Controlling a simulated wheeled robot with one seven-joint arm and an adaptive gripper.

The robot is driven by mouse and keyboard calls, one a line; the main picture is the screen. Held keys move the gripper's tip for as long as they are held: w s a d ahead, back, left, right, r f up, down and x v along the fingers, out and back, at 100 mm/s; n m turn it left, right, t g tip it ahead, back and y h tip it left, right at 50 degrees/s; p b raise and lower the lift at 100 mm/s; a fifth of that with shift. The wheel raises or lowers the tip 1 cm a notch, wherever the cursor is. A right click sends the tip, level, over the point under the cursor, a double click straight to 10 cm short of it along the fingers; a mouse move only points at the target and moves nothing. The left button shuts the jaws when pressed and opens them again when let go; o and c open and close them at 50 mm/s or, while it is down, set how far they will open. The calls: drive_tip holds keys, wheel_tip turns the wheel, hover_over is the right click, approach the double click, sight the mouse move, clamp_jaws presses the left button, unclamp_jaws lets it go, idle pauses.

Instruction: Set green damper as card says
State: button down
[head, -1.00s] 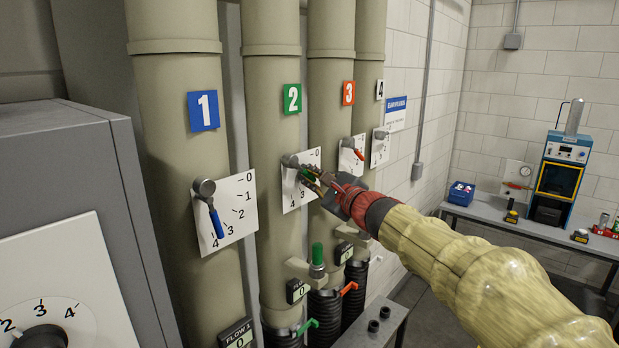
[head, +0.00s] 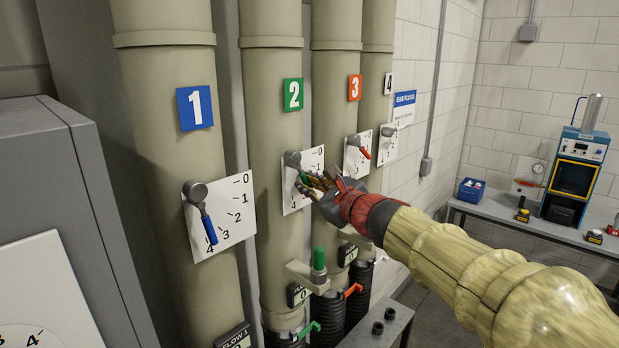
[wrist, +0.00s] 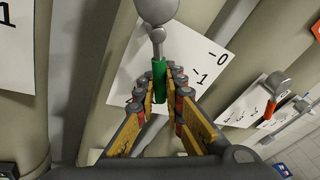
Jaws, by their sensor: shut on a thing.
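The green damper lever (head: 303,177) sits on the pipe marked with a green 2 (head: 293,95). Its round grey pivot (head: 292,158) is at the upper left of a white scale plate (head: 313,160). My gripper (head: 316,182) is shut on the green handle. In the wrist view the handle (wrist: 159,75) lies between the two fingers, below its grey hub (wrist: 158,10). The scale marks 0 and 1 (wrist: 210,68) show to the right of the handle; the lower marks are mostly hidden by the fingers. In the head view the handle points down and slightly right. No legible instruction card is in view.
A blue lever (head: 208,227) is on pipe 1 to the left, and a red lever (head: 363,151) on pipe 3 close to my gripper's right. A grey cabinet (head: 75,220) stands at left. A bench (head: 540,228) with devices is at right.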

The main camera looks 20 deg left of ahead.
drive_tip(key=c, duration=2.1)
unclamp_jaws()
drive_tip(key=shift+c, duration=0.2)
drive_tip(key=v, duration=1.2)
